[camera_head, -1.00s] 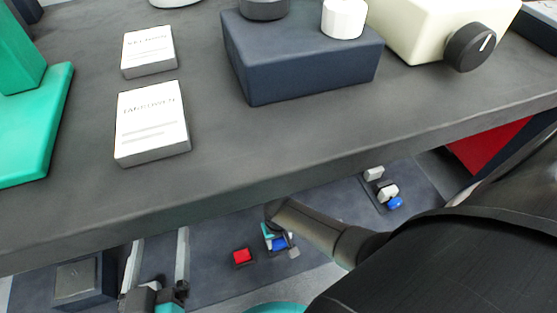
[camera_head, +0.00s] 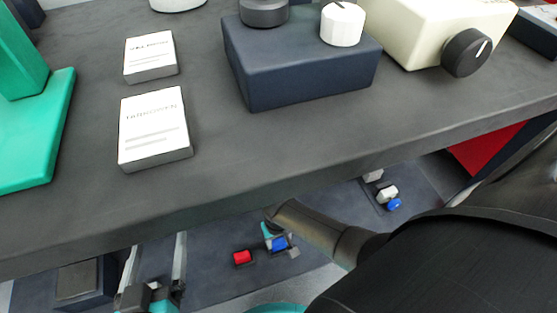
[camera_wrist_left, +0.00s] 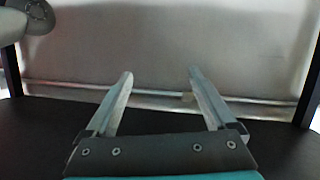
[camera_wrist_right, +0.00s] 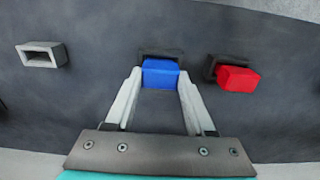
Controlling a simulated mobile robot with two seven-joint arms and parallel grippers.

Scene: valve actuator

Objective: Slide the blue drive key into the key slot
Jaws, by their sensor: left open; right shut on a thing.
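The blue drive key (camera_wrist_right: 160,74) is between the fingertips of my right gripper (camera_wrist_right: 158,82) in the right wrist view. My right gripper is shut on it. A dark key slot (camera_wrist_right: 160,53) shows directly behind the key, which hides most of its opening. I cannot tell whether the key's end is inside the slot. In the head view the blue key (camera_head: 279,244) shows small below the bench edge, with my right gripper (camera_head: 274,232) partly hidden by my arm. My left gripper (camera_wrist_left: 160,75) is open and empty, and it shows at the lower left of the head view (camera_head: 156,245).
A red block (camera_wrist_right: 238,79) sits at a dark holder (camera_wrist_right: 211,66) just right of the blue key. An empty grey holder (camera_wrist_right: 42,54) is at the left. The bench (camera_head: 300,165) overhangs this area, with a navy box (camera_head: 300,75) on top.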

